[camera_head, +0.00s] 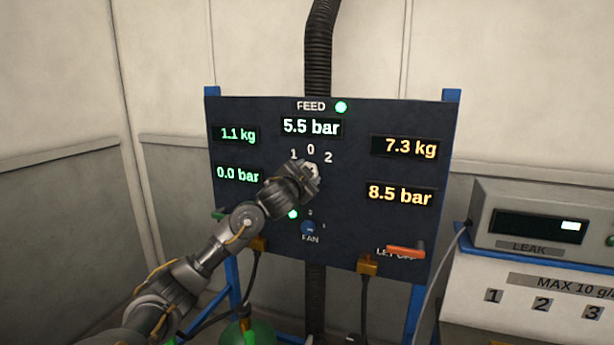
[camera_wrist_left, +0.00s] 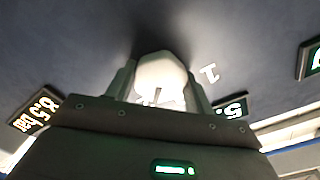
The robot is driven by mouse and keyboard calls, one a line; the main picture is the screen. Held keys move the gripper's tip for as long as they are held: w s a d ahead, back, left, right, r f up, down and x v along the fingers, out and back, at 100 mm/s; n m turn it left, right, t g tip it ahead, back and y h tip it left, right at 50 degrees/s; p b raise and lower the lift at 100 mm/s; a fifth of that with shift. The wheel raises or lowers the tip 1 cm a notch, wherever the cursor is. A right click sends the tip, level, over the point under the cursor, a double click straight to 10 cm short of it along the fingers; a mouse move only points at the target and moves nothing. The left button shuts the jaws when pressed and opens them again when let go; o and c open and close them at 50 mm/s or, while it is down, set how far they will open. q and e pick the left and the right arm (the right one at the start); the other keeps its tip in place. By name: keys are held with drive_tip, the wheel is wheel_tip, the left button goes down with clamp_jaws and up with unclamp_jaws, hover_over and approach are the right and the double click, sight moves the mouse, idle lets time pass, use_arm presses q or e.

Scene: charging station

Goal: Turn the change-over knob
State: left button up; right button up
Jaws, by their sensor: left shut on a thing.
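The change-over knob (camera_head: 313,169) is pale and sits on the dark panel (camera_head: 350,230) below the marks 1, 0 and 2. My left gripper (camera_head: 309,174) reaches it from the lower left and hides most of it. In the left wrist view the white knob (camera_wrist_left: 161,76) sits between the two fingers of my left gripper (camera_wrist_left: 160,90), which is shut on it. The mark 1 shows just right of the fingers there. Which mark the knob points to cannot be told. My right gripper is not in view.
The panel has several lit readouts, a green lamp (camera_head: 341,107), a blue fan knob (camera_head: 308,228) and an orange lever (camera_head: 406,252). A grey leak meter (camera_head: 545,225) stands at the right. A black hose (camera_head: 320,50) rises behind the panel.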

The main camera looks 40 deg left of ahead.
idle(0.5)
use_arm(q)
drive_tip(key=o, duration=1)
drive_tip(key=v, duration=1.1)
drive_tip(key=shift+w, duration=0.1)
